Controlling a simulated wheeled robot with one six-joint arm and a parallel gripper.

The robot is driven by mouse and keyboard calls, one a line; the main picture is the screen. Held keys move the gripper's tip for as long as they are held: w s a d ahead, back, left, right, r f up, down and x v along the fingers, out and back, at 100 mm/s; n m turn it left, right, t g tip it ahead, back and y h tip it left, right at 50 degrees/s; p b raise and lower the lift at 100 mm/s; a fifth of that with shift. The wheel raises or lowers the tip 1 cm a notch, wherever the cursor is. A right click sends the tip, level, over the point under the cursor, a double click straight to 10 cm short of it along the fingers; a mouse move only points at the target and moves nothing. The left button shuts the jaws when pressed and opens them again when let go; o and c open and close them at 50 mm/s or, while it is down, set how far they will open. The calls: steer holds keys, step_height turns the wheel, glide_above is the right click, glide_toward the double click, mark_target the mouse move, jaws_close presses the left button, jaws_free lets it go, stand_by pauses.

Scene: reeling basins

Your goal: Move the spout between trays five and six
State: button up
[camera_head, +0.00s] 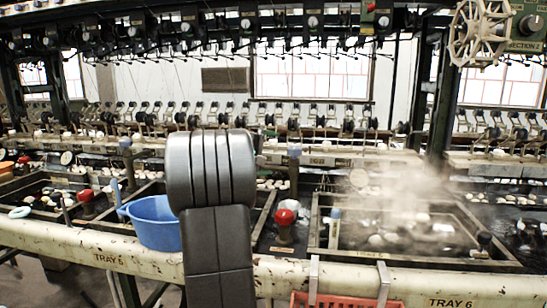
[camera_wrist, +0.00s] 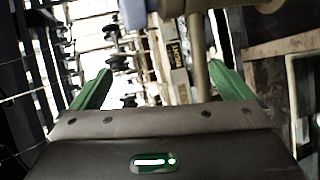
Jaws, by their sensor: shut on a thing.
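In the wrist view the green fingers of my gripper (camera_wrist: 160,70) stand apart on either side of a tan pipe, which I take for the spout (camera_wrist: 197,60). A blue-grey block shows above them. The exact contact is not clear. A blue-grey fitting (camera_head: 294,151) shows just right of my arm. The left tray (camera_head: 40,228), above a worn label, and the right tray (camera_head: 430,262), above the "TRAY 6" label, lie on either side of my arm.
A blue basin (camera_head: 153,222) sits left of my arm at the front rail (camera_head: 60,240). Red knobs (camera_head: 286,217) stand up between the trays. Steam (camera_head: 390,200) rises over the right tray. An orange basket (camera_head: 345,300) hangs at the front. Reeling gear fills the back.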

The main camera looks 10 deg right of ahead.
steer(key=shift+s+a+r, duration=0.25)
steer(key=shift+a+r, duration=0.05)
steer(key=shift+r, duration=0.3)
steer(key=shift+s+a+r, duration=0.25)
steer(key=shift+r, duration=0.3)
steer(key=c, duration=0.9)
steer(key=shift+s+a+b, duration=0.65)
steer(key=shift+s+a, duration=1.05)
steer(key=shift+a, duration=0.1)
steer(key=shift+c, duration=0.2)
steer(key=shift+c, duration=0.5)
